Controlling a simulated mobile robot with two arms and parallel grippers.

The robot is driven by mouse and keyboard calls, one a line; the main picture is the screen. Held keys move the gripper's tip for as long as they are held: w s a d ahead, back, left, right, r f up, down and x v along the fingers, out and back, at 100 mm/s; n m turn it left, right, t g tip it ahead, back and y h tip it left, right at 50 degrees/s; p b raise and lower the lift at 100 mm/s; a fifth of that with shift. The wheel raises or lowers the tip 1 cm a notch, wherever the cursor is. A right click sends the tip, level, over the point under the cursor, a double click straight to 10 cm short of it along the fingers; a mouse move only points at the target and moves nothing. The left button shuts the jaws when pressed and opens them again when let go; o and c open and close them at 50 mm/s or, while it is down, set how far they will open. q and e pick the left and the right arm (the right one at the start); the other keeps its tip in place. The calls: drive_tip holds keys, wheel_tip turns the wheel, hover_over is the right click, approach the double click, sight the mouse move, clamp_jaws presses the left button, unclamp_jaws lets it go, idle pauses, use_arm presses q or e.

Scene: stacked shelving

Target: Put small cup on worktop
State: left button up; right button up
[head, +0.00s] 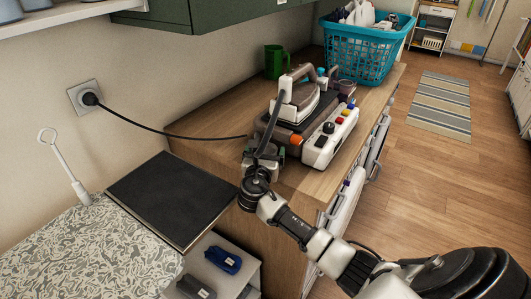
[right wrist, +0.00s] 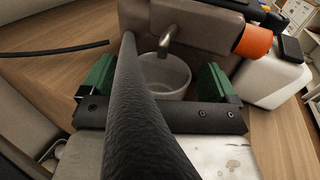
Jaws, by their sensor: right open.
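A small pale cup (right wrist: 165,76) shows in the right wrist view, below a metal spout on the iron's base station. It lies between the two green fingertips of my right gripper (right wrist: 156,82), which is open around it. A dark cable crosses in front of the cup and hides part of it. In the head view my right gripper (head: 264,152) is at the near end of the wooden worktop (head: 205,148), close against the station; the cup is hidden there. My left gripper is not in view.
The iron station (head: 322,140) stands on the worktop, its cable running to a wall socket (head: 86,97). A patterned ironing surface (head: 85,250) is at lower left. The worktop's left part is clear.

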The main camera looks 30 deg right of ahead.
drive_tip(key=b+v, duration=0.1)
drive_tip(key=v, duration=1.1)
